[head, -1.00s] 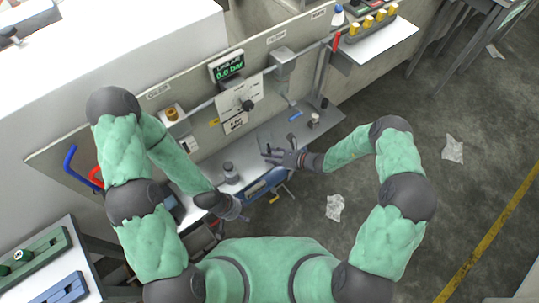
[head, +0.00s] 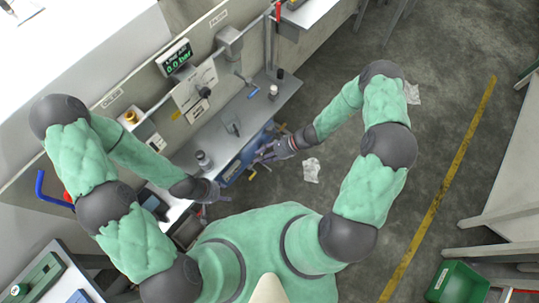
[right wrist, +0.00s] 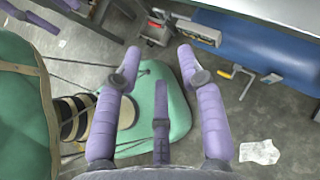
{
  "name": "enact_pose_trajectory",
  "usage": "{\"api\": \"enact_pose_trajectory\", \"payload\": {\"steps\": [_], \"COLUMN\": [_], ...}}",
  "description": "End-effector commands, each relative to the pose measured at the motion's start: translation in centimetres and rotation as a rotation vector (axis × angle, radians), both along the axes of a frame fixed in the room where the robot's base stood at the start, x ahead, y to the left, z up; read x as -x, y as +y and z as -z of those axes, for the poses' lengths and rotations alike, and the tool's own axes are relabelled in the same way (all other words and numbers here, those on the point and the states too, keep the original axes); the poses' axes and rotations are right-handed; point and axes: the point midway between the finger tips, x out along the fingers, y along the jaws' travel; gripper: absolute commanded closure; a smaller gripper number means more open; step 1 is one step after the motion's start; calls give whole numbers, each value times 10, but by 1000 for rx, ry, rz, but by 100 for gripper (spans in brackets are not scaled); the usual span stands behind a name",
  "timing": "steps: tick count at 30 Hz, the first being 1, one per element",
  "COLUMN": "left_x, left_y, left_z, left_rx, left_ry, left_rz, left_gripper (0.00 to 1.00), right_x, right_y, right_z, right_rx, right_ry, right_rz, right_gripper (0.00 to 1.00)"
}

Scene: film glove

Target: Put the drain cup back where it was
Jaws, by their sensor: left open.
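I cannot tell for certain which thing is the drain cup. A small grey jar-like piece with a dark top (head: 203,158) stands upright on the bench, and a smaller pale cup-like piece with a dark top (head: 273,91) stands near its far end. My left gripper (head: 220,195) is open at the bench's front edge, below and right of the grey jar; its fingers are small in the head view. My right gripper (head: 260,156) is in front of the bench. The right wrist view shows its purple fingers (right wrist: 158,70) spread apart with nothing between them.
The bench (head: 185,160) carries a dark upright piece (head: 231,127) and a blue-handled valve (head: 252,92). A pressure display (head: 175,57) reads 0.0 bar. White crumpled film (head: 311,170) lies on the floor. A green bin (head: 458,283) stands at lower right. The right floor is mostly clear.

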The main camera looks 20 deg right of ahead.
Motion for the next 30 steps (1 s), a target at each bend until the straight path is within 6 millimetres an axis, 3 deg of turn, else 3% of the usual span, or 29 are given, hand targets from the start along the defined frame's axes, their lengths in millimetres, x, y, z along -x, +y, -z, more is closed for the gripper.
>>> {"api": "enact_pose_trajectory", "payload": {"steps": [1,3,6,9,15,19,30], "left_x": [0,0,0,0,0,0,0], "left_y": [0,0,0,0,0,0,0], "left_z": [0,0,0,0,0,0,0], "left_rx": [0,0,0,0,0,0,0], "left_ry": [0,0,0,0,0,0,0], "left_rz": [0,0,0,0,0,0,0], "left_gripper": [52,52,52,52,52,52,52], "right_x": [27,59,92,109,112,109,108], "right_y": [4,0,-11,-22,-22,-13,-9], "right_z": [5,12,18,17,3,-8,-13], "right_rx": [72,178,315,429,556,580,586], "right_ry": [-10,-51,-151,-297,-628,-773,-833], "right_rz": [-126,-301,-538,-756,-1047,-1126,-1151], "right_gripper": [60,60,60,60,60,60,60]}}
